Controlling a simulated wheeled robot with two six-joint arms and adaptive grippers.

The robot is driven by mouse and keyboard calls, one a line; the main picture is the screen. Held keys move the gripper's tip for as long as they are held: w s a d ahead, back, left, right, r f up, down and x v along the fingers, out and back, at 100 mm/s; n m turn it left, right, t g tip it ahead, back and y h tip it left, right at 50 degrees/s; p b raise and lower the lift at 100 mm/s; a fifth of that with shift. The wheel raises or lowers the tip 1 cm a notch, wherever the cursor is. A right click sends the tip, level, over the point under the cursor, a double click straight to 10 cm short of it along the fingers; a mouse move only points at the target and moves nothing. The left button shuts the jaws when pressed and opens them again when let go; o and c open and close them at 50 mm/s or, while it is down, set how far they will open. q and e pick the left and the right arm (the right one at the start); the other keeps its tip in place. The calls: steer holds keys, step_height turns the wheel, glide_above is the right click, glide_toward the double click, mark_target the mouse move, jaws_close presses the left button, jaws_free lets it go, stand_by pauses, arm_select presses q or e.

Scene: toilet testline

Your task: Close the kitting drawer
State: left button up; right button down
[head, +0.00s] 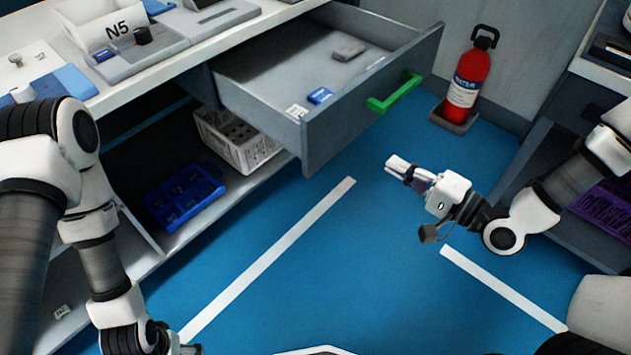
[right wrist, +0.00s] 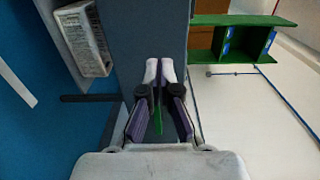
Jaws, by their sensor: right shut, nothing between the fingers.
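The grey kitting drawer (head: 335,110) is pulled out from under the white bench, with a green handle (head: 394,92) on its front. Inside lie a small blue item (head: 320,96) and a grey item (head: 349,52). My right gripper (head: 393,163) is shut and empty, below the handle in the head view and apart from it there. In the right wrist view its fingertips (right wrist: 159,70) point toward the grey drawer front (right wrist: 150,28); a green strip, possibly the handle, shows between the finger links. My left gripper (head: 188,348) is mostly cut off at the bottom edge.
A white crate (head: 236,139) and a blue tray (head: 184,196) sit on the lower shelf. A red fire extinguisher (head: 466,84) stands on the floor behind the drawer. A dark cabinet with a purple crate (head: 607,209) is at right. Blue floor between is clear.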

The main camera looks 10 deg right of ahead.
steer(key=w+f, duration=0.1)
steer(key=f, duration=0.1)
steer(key=b, duration=0.4)
glide_toward(333, 125)
steer(key=x, duration=0.7)
steer(key=shift+s+f, duration=0.15)
steer(key=shift+f, duration=0.05)
steer(key=shift+w+a+r, duration=0.1)
steer(key=shift+w+a, duration=0.05)
steer(key=shift+w, duration=0.05)
arm_select(q)
steer(key=f, duration=0.5)
steer(key=shift+w+d+f, duration=0.15)
steer(key=shift+w+f, duration=0.1)
steer(key=shift+w, duration=0.1)
arm_select(e)
steer(key=shift+w, duration=0.1)
